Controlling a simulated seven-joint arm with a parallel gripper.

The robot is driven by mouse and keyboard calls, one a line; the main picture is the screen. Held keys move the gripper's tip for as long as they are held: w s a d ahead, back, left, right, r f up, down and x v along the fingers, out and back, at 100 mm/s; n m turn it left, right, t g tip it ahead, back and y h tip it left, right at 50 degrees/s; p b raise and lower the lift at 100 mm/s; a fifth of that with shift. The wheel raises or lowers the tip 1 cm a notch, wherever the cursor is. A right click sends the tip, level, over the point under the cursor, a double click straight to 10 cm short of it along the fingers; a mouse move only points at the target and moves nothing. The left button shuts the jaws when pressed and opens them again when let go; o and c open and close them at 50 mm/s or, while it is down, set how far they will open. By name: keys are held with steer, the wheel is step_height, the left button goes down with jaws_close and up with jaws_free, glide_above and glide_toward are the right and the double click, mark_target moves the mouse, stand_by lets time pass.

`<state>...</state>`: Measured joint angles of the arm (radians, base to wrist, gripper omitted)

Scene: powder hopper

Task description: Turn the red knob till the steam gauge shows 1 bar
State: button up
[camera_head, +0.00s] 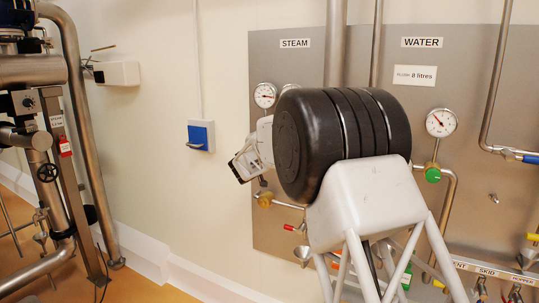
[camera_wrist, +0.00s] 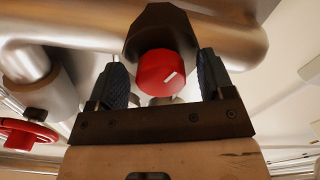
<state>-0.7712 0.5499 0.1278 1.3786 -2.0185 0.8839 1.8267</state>
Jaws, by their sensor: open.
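My gripper (camera_wrist: 161,82) is open, with one dark ribbed finger on each side of the knob. Gaps show between the fingers and the knob, so I see no grip on it. In the head view the steam gauge (camera_head: 265,95) is a small white dial below the STEAM label. Its needle points roughly right, but its figures are too small to read. My arm hides the red knob and most of my gripper in the head view.
The water gauge (camera_head: 441,122) and a green knob (camera_head: 433,174) stand right of my arm on the grey panel (camera_head: 290,60). A red-handled valve (camera_head: 293,228) is below. Pipes run close around the knob in the wrist view, with a red handwheel (camera_wrist: 25,133) at left.

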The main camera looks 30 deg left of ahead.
steer(key=shift+w, duration=0.1)
steer(key=c, duration=0.9)
steer(key=shift+n, duration=0.4)
steer(key=n, duration=0.4)
steer(key=shift+d, duration=0.1)
steer(key=n, duration=0.4)
steer(key=shift+r, duration=0.15)
steer(key=o, duration=0.9)
